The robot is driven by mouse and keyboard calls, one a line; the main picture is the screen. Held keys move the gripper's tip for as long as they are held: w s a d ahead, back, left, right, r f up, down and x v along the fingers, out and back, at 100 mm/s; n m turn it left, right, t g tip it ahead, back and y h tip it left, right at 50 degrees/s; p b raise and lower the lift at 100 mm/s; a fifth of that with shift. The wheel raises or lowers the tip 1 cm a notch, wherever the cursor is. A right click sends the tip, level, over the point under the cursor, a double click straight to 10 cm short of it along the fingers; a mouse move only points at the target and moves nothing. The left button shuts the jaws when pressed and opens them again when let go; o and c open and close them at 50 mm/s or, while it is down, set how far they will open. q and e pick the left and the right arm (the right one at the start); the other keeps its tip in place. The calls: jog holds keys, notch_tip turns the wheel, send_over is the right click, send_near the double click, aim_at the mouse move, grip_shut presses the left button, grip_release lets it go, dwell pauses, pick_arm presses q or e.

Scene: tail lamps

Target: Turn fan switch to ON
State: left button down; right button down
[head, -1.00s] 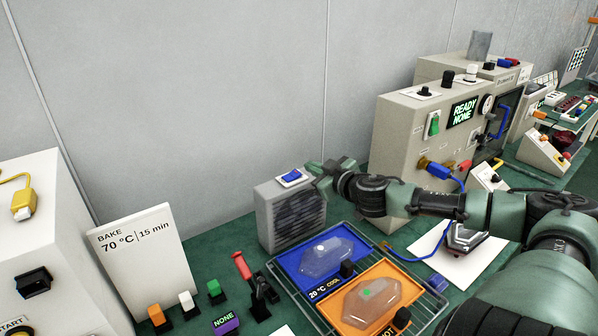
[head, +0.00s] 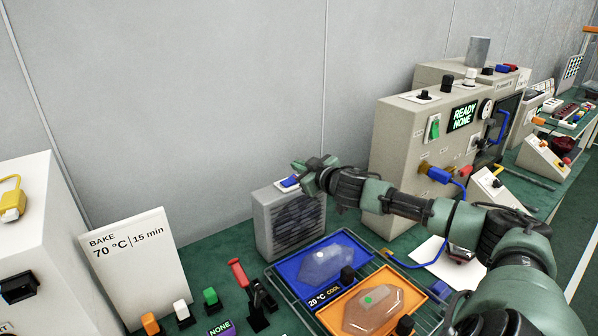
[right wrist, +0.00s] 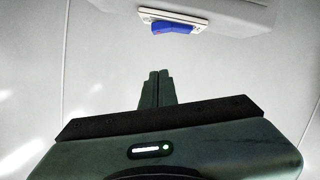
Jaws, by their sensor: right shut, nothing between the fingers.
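The fan (head: 290,225) is a grey box with a dark grille, standing on the green bench against the wall. Its blue rocker switch (head: 290,182) sits on a white plate on the fan's top, and my gripper partly covers it in the head view. My right gripper (head: 304,174) is just above and beside the switch, shut and empty. In the right wrist view the closed fingertips (right wrist: 159,74) point toward the blue switch (right wrist: 172,27), with a gap in the picture between them. Whether the fingers touch the switch cannot be told. My left gripper is not in view.
A wire rack with a blue tray (head: 290,270) and an orange tray (head: 335,318), each bearing a clear lamp cover, lies in front of the fan. A red-handled lever (head: 238,272) stands left of it. A beige machine (head: 395,165) stands at right.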

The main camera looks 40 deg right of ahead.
aim_at(290, 181)
jog(key=shift+r+p+x, duration=0.25)
jog(key=shift+p+x, duration=0.25)
jog(key=shift+x, duration=0.6)
jog(key=f, duration=0.1)
jog(key=d+f, duration=0.1)
jog(key=f, duration=0.1)
jog(key=shift+w+f, duration=0.15)
jog(key=shift+f, duration=0.05)
jog(key=shift+d+f, duration=0.2)
jog(key=shift+f, duration=0.3)
jog(key=shift+a, duration=0.1)
